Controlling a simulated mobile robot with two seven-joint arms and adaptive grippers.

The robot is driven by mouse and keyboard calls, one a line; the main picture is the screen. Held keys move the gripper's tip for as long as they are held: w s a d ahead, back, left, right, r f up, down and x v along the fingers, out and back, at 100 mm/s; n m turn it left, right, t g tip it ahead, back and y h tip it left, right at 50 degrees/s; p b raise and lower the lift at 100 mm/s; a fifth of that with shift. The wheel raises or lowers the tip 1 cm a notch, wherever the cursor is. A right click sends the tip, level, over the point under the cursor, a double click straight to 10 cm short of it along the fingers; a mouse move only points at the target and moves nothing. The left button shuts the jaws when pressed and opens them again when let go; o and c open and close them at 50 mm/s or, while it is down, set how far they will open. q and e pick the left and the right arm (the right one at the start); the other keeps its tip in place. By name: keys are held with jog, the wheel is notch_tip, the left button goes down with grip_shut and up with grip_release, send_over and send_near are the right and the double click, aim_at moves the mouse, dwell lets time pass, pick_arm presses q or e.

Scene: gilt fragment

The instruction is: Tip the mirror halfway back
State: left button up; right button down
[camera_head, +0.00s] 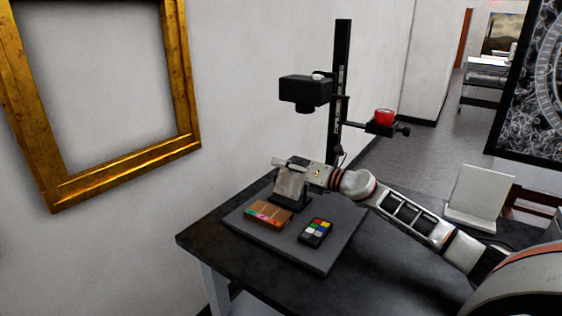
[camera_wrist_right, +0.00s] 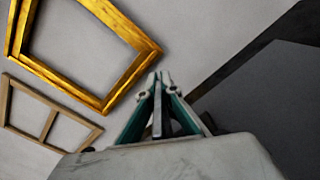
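A small grey panel (camera_head: 291,184), which looks like the mirror, stands tilted on a dark base on the grey board. My right gripper (camera_head: 279,161) reaches in from the right, and its fingers lie at the panel's top edge. I cannot tell whether they touch it, and they hide part of the top. In the right wrist view the fingertips (camera_wrist_right: 158,78) are drawn close together, with no object clearly held between them. The mirror cannot be made out in that view. My left gripper is not in view.
The grey board (camera_head: 322,258) on the dark table (camera_head: 205,234) also bears a brown box (camera_head: 269,211) and a colour chart (camera_head: 316,231). A black column (camera_head: 342,70) with a camera (camera_head: 305,90) and red cup (camera_head: 384,115) rises behind. A gilt frame (camera_head: 182,75) hangs left.

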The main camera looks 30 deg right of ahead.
jog(key=shift+w+d+f+m+p, duration=0.15)
jog(key=shift+d+m+p, duration=0.15)
jog(key=shift+m, duration=0.5)
jog(key=c, duration=2.2)
grip_release()
jog(key=shift+f, duration=0.1)
jog(key=shift+c, duration=0.2)
jog(key=shift+v, duration=6.05)
